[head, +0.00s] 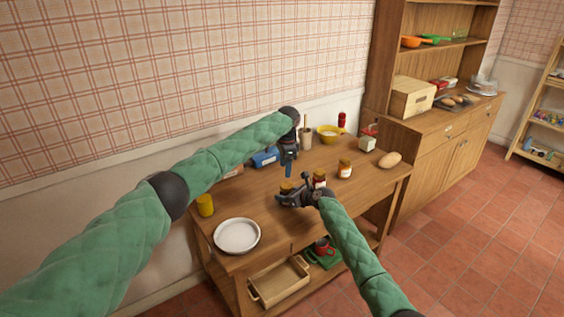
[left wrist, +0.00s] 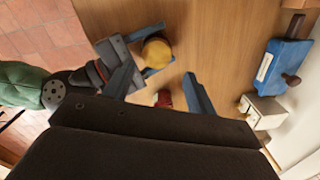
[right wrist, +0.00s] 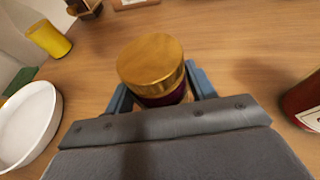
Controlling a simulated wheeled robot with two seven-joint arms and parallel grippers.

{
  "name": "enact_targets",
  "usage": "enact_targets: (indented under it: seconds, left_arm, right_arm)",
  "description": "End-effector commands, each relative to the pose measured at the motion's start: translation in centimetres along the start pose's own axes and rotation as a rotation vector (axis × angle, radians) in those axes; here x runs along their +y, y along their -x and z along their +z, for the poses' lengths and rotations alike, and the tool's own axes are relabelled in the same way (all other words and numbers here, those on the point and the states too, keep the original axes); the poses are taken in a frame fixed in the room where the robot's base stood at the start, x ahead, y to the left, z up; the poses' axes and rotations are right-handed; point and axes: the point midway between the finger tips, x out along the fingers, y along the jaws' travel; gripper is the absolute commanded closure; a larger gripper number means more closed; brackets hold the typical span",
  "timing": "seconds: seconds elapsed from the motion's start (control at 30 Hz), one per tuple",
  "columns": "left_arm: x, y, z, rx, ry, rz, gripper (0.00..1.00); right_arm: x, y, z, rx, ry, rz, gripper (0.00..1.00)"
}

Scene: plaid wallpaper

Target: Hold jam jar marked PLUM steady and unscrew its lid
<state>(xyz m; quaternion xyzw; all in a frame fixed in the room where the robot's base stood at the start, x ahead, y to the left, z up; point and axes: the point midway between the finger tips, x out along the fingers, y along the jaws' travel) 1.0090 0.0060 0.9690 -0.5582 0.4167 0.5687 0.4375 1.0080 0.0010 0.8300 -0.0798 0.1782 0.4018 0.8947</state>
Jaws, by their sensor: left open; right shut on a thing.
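A jam jar with a gold lid (right wrist: 150,62) and dark purple contents stands between the fingers of my right gripper (head: 284,197), which is shut on it. Its label is hidden, so I cannot read PLUM. The lid also shows in the left wrist view (left wrist: 157,52). My left gripper (head: 288,172) is open and empty, pointing down above the table behind the held jar.
Two more labelled jars, one close by (head: 319,179) and one farther right (head: 344,169), stand on the table. The table's right front is clear.

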Motion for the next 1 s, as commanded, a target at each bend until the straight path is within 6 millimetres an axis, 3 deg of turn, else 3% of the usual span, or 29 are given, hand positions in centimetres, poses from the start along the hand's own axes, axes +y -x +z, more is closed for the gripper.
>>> enact_targets:
  seconds: [0.23, 0.7, 1.0]
  left_arm:
    - [0.3, -0.6, -0.6, 0.029, -0.039, 0.016, 0.43]
    - [0.4, -6.6, -0.7, 0.028, -0.036, 0.016, 0.43]
    - [0.4, -7.9, -0.8, 0.029, -0.037, 0.016, 0.43]
  right_arm:
    - [0.0, 0.0, -0.1, 0.001, 0.0, 0.0, 1.0]
    - [0.0, 0.0, 0.0, 0.0, 0.0, 0.0, 1.0]
    - [0.0, 0.0, 0.0, 0.0, 0.0, 0.0, 1.0]
